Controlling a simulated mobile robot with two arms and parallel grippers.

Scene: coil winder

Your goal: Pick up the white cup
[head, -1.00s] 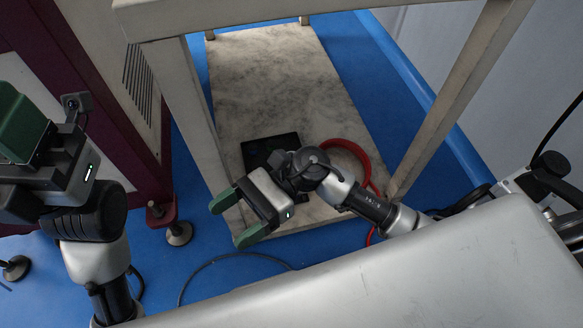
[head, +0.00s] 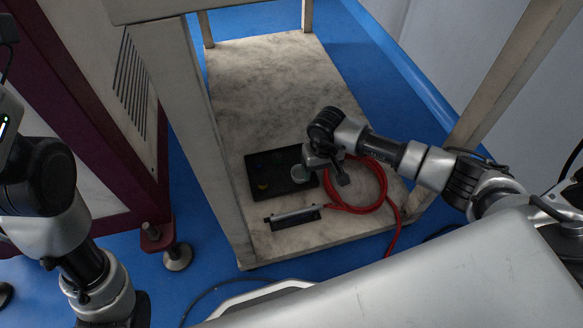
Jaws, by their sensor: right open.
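A small pale round thing, which looks like the white cup (head: 298,173), sits at the right side of a black tray (head: 260,191) on the marbled lower board. It is small and partly covered by my right gripper, so its shape is hard to tell. My right gripper (head: 326,169) is open and points down just right of the pale thing, over the tray's right edge. I cannot tell whether they touch. My left arm is at the left edge, and its fingers are out of the picture.
A red coiled hose (head: 364,206) lies right of the tray. A silver bar (head: 295,215) lies in front of it. Small coloured spots show in the tray. Frame legs (head: 186,110) flank the board (head: 270,90); its back part is clear.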

